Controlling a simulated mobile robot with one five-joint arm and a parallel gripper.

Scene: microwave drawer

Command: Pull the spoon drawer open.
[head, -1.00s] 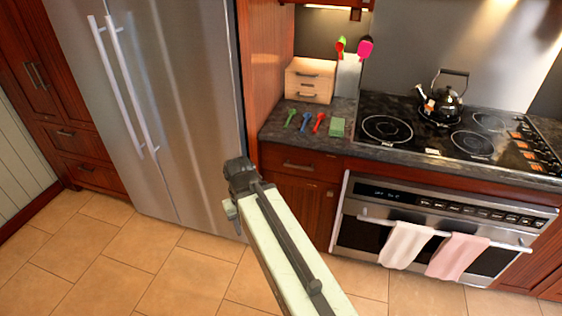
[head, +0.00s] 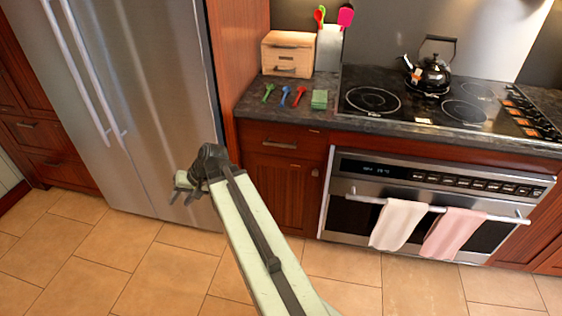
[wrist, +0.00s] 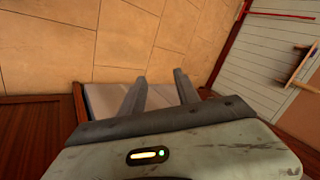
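A red-brown wooden drawer front (head: 281,142) with a horizontal metal handle (head: 279,143) is closed under the counter, between the fridge and the oven. Several colored spoons, green, blue and red (head: 285,96), lie on the counter above it. A small light-wood box with little drawers (head: 287,55) stands behind them, its drawers closed. I cannot tell from the pictures which drawer is the spoon drawer. My gripper (head: 183,196) is in front of the fridge, lower and to the left of both, touching neither. In the wrist view my gripper (wrist: 158,80) has its fingers apart with nothing between them.
The steel fridge (head: 150,80) stands on the left. The oven (head: 430,205) with two hanging towels is on the right, below a cooktop with a black kettle (head: 434,75). A green sponge (head: 319,99) lies by the spoons. The tiled floor (head: 110,265) is clear.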

